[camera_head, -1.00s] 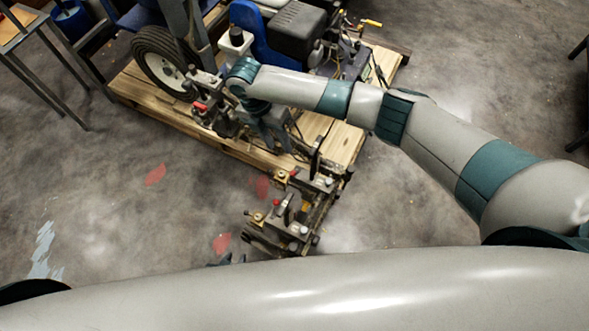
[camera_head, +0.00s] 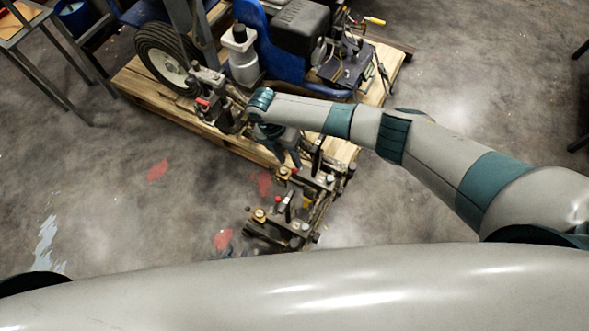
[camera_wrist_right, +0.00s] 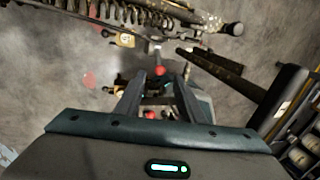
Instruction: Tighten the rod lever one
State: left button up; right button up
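I cannot tell which lever is rod lever one. My right gripper (camera_head: 288,160) points down just above the assembly, beside the pallet's near edge. In the right wrist view the gripper (camera_wrist_right: 160,80) has its fingers apart, with a red knob (camera_wrist_right: 160,71) in line with the gap near the fingertips. Contact cannot be judged. A second red knob (camera_wrist_right: 150,115) shows lower between the fingers. My left gripper is out of view.
The striper's body, with a black wheel (camera_head: 165,58) and blue frame (camera_head: 262,45), stands on a wooden pallet (camera_head: 140,85). A metal-legged table (camera_head: 25,30) is at the upper left. A coil spring (camera_wrist_right: 140,12) crosses the wrist view's top.

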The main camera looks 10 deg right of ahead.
aim_at(294, 169)
jog(key=x, duration=0.7)
jog(key=shift+f, duration=0.25)
jog(key=shift+c, duration=0.3)
grip_shut()
